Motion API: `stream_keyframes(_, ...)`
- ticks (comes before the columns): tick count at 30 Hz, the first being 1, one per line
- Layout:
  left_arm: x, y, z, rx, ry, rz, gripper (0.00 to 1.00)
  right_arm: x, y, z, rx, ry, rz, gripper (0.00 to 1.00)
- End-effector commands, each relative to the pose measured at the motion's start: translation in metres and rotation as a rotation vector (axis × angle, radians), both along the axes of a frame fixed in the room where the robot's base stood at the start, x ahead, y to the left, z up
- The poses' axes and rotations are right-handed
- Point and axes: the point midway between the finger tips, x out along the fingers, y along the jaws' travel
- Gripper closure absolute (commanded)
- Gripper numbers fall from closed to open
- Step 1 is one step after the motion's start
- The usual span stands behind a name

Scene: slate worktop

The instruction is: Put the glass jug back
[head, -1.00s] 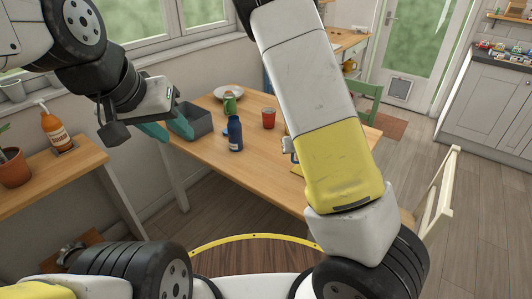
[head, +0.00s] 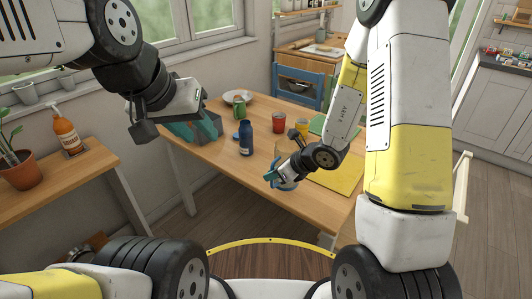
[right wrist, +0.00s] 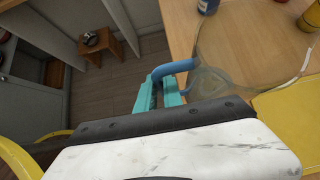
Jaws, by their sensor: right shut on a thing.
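The glass jug (right wrist: 240,68) is clear, with a blue handle (right wrist: 176,67). In the right wrist view my right gripper (right wrist: 160,90) has its teal fingers closed on that handle. In the head view my right gripper (head: 272,178) is near the table's front edge, with the jug (head: 287,185) partly hidden behind it. I cannot tell whether the jug's base touches the table.
The wooden table (head: 225,155) holds a blue bottle (head: 246,138), red cup (head: 279,122), green mug (head: 239,107), white plate (head: 236,96) and yellow cup (head: 302,126). A yellow mat (head: 338,174) lies right of the jug, a green mat (head: 321,124) farther back. A blue chair (head: 298,84) stands behind.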

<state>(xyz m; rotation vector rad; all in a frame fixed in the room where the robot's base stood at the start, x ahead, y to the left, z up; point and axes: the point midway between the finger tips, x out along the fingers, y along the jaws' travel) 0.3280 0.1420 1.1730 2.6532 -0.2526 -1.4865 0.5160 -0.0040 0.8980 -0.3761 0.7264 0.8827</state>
Motion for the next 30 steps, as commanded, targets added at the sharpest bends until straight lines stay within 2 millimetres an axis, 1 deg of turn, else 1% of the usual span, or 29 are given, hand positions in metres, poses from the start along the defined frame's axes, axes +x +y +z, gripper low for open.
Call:
stream_keyframes(1, 0.0, 0.0, 0.0, 0.0, 0.0, 0.0, 0.64, 0.014, 0.006, 0.0, 0.002, -0.005, 0.003, 1.0)
stream_keyframes(6, 0.0, 0.0, 0.0, 0.0, 0.0, 0.0, 0.64, 0.055, 0.02, -0.005, 0.002, -0.004, 0.001, 1.0)
stream_keyframes(9, 0.0, 0.0, 0.0, 0.0, 0.0, 0.0, 0.64, 0.076, 0.028, -0.007, 0.003, -0.005, 0.001, 1.0)
stream_keyframes(12, 0.0, 0.0, 0.0, 0.0, 0.0, 0.0, 0.64, 0.092, 0.034, -0.008, 0.002, -0.004, 0.001, 1.0)
stream_keyframes(15, 0.0, 0.0, 0.0, 0.0, 0.0, 0.0, 0.64, 0.102, 0.037, -0.009, 0.002, -0.003, 0.0, 1.0)
stream_keyframes(22, 0.0, 0.0, 0.0, 0.0, 0.0, 0.0, 0.64, 0.115, 0.042, -0.011, 0.002, -0.002, -0.001, 1.0)
stream_keyframes(27, 0.0, 0.0, 0.0, 0.0, 0.0, 0.0, 0.64, 0.113, 0.042, -0.036, 0.002, 0.002, 0.0, 1.0)
stream_keyframes(30, 0.0, 0.0, 0.0, 0.0, 0.0, 0.0, 0.64, 0.113, 0.042, -0.045, 0.001, 0.0, -0.001, 1.0)
